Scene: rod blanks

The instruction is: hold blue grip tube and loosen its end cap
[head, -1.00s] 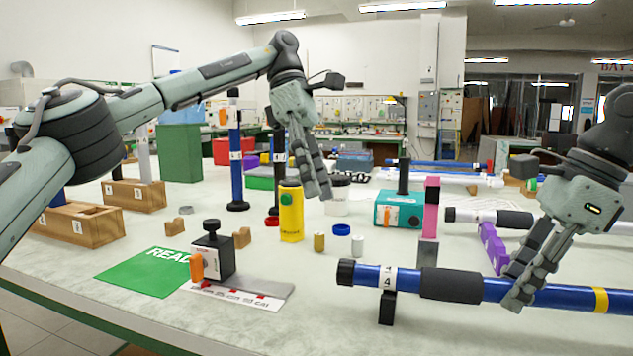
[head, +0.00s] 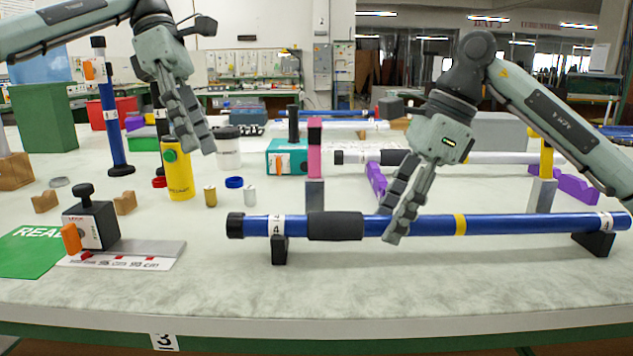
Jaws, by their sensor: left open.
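The blue grip tube (head: 510,224) lies level across two black supports near the table's front. It has a black end cap (head: 235,225) at its left end, a black foam grip (head: 335,226) and a yellow band. My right gripper (head: 390,226) is shut on the tube between the foam grip and the yellow band, one finger in front and one behind. My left gripper (head: 197,148) is open and empty, raised at the left, with its fingers pointing down. It is well apart from the cap and partly overlaps the yellow bottle (head: 179,178) in the picture.
A black block with an orange lever (head: 92,225) stands on a metal plate at the left, beside a green mat (head: 30,252). Small cylinders, a teal box (head: 288,158) and a pink-topped post (head: 315,145) stand behind the tube. The table front is clear.

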